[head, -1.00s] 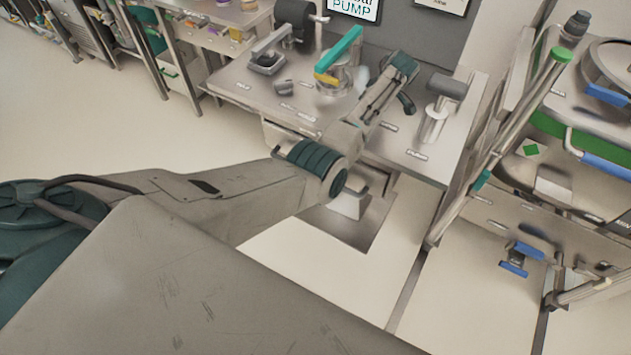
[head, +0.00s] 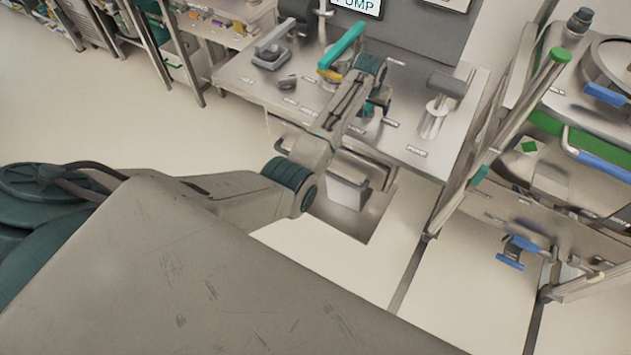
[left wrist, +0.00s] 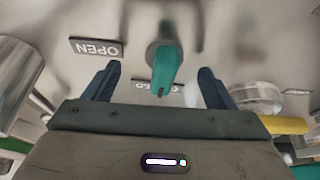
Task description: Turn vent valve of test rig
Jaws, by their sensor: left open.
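The test rig (head: 232,76) is a grey metal bench with labels and fittings. In the left wrist view, a teal lever (left wrist: 167,70) on a round grey hub, probably the vent valve's handle, stands between the two dark fingers of my left gripper (left wrist: 159,69). The gripper is open, with a gap on both sides of the lever. An OPEN label (left wrist: 96,48) lies left of it; another label behind it is partly hidden. In the head view, my left gripper (head: 377,106) points down over the bench, and my arm hides most of this valve. My right gripper is out of view.
A larger teal handle (head: 347,44) with a yellow part (head: 328,75) stands close to my left wrist. A grey-topped post (head: 437,106) is to the right. A railed frame with a green-capped post (head: 560,56) and blue handles bounds the right side.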

